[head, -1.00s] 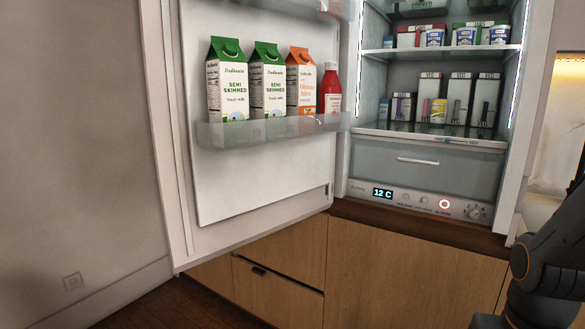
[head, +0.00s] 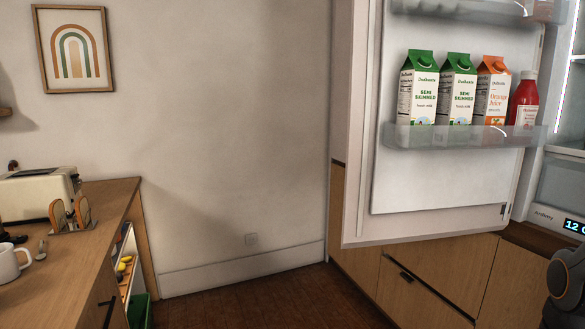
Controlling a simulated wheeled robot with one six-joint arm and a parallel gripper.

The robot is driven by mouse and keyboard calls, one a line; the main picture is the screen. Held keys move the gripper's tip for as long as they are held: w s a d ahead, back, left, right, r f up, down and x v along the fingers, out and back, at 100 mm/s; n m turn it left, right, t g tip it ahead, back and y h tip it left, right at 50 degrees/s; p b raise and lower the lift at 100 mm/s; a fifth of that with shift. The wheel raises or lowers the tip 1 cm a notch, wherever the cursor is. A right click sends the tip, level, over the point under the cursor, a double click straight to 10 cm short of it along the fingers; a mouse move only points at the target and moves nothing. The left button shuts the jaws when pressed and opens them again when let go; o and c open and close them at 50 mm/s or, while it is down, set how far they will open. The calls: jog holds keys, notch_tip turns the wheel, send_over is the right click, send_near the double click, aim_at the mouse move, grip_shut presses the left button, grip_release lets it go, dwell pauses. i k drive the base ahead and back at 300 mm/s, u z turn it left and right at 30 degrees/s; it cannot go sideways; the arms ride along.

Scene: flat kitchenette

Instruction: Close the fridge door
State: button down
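The fridge door (head: 450,190) stands wide open in the head view, its inner side facing me. Its clear shelf (head: 465,137) holds milk cartons (head: 419,88), an orange juice carton (head: 490,92) and a red bottle (head: 524,100). The fridge body (head: 562,180) shows only as a strip at the right edge, with part of a lit display (head: 574,226). Part of my dark arm shows at the lower right, in front of the cabinets. My gripper is out of the picture.
A wooden counter (head: 85,215) with a toaster (head: 42,190) and white mug (head: 12,262) stands at the left. A green bin (head: 139,310) is beside it. Wooden cabinets (head: 440,275) are below the fridge. Floor (head: 265,305) between counter and cabinets is clear.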

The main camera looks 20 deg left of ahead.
aim_at(394, 193)
jog(key=u, duration=1.5)
jog(key=i, duration=3.95)
jog(key=z, duration=4.25)
